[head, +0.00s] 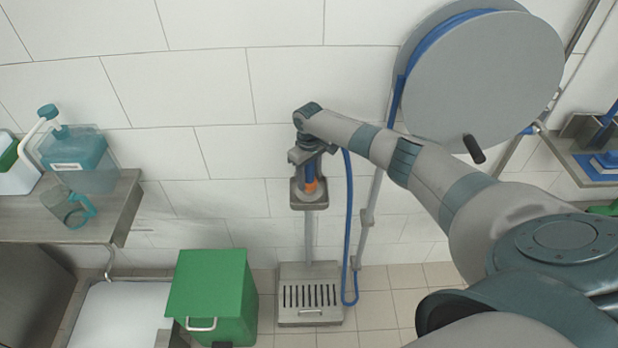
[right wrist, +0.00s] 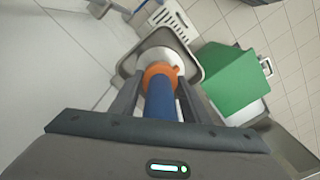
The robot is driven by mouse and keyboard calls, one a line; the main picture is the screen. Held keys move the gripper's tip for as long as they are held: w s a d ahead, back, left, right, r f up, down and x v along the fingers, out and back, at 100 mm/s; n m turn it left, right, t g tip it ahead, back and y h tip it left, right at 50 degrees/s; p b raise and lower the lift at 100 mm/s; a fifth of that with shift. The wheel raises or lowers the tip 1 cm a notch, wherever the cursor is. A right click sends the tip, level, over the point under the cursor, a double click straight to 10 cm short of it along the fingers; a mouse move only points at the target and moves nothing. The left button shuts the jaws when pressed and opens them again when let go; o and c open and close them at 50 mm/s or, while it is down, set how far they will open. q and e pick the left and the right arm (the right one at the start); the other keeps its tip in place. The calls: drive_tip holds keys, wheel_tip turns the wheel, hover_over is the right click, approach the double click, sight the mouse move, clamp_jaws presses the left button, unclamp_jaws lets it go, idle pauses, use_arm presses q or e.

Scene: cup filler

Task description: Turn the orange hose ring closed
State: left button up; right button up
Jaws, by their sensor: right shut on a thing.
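The orange hose ring (head: 311,186) sits at the lower end of the blue hose nozzle (head: 310,171), just above a grey holder (head: 310,201) on a post. In the right wrist view, the orange ring (right wrist: 160,74) surrounds the end of the blue nozzle (right wrist: 161,103), with a white round piece behind it. My right gripper (right wrist: 161,80) points down along the nozzle, one finger on each side, and is shut on the ring. The fingers partly hide its sides. My left gripper does not show.
A floor grate (head: 309,296) lies below the holder, and a green bin (head: 212,298) stands left of it. A blue hose (head: 348,230) hangs to the right. A hose reel (head: 483,80) is on the wall. A side table (head: 112,205) at left holds a jug (head: 72,207).

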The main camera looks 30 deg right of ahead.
idle(0.6)
drive_tip(key=o, duration=1)
drive_tip(key=shift+o, duration=0.2)
drive_tip(key=shift+r, duration=0.1)
wheel_tip(320, 180, up, 17)
drive_tip(key=b, duration=0.4)
drive_tip(key=shift+r, duration=0.2)
